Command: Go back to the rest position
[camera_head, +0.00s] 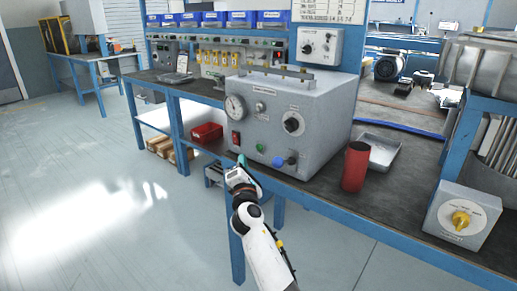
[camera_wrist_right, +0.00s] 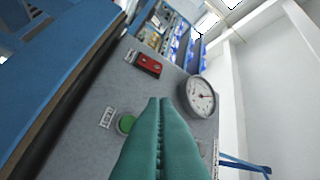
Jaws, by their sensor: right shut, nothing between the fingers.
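My right gripper (camera_head: 241,160) is in front of the lower left part of the grey blower box (camera_head: 322,116), with its arm coming up from the bottom. In the right wrist view its two teal fingers (camera_wrist_right: 160,102) are together, with nothing between them. They point at the box's front panel, between the green button (camera_wrist_right: 126,124) and the round gauge (camera_wrist_right: 200,96). The red switch (camera_wrist_right: 148,64) lies beyond the fingertips. Whether the fingertips touch the panel I cannot tell. My left gripper is not in view.
The box stands on a blue-framed bench (camera_head: 330,191). A red cylinder (camera_head: 355,167) and a metal tray (camera_head: 386,152) stand to its right. A grey box with a yellow knob (camera_head: 461,219) is at the right edge. Open floor (camera_head: 80,205) lies on the left.

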